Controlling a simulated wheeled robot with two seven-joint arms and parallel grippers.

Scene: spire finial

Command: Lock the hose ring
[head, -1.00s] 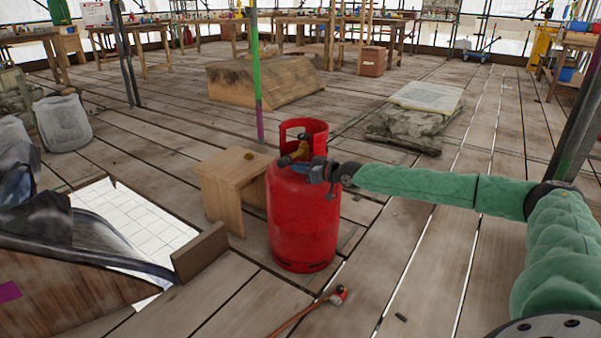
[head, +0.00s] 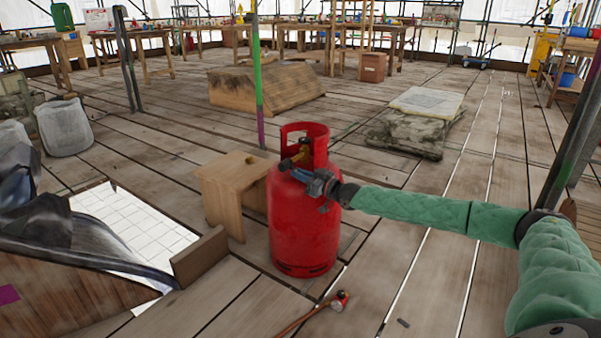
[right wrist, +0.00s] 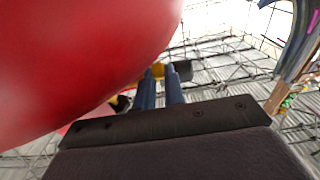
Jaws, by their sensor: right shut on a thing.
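A red gas cylinder (head: 303,235) stands upright on the plank floor, with a brass valve (head: 303,153) inside its open collar. My right gripper (head: 303,175) is at the valve, just in front of the collar. In the right wrist view, the blue fingers of my right gripper (right wrist: 160,88) are close together at a yellow piece (right wrist: 158,70) with a dark cylindrical part (right wrist: 181,70) beside it. The gripper is shut on this fitting, which I take as the hose ring. The fingers hide much of it, and its lock position cannot be told. My left gripper is out of view.
A small wooden stool (head: 232,190) stands close left of the cylinder. A thin-handled tool with a red head (head: 338,301) lies on the floor in front. A green and purple pole (head: 257,80) rises behind. The floor right of the cylinder is mostly clear.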

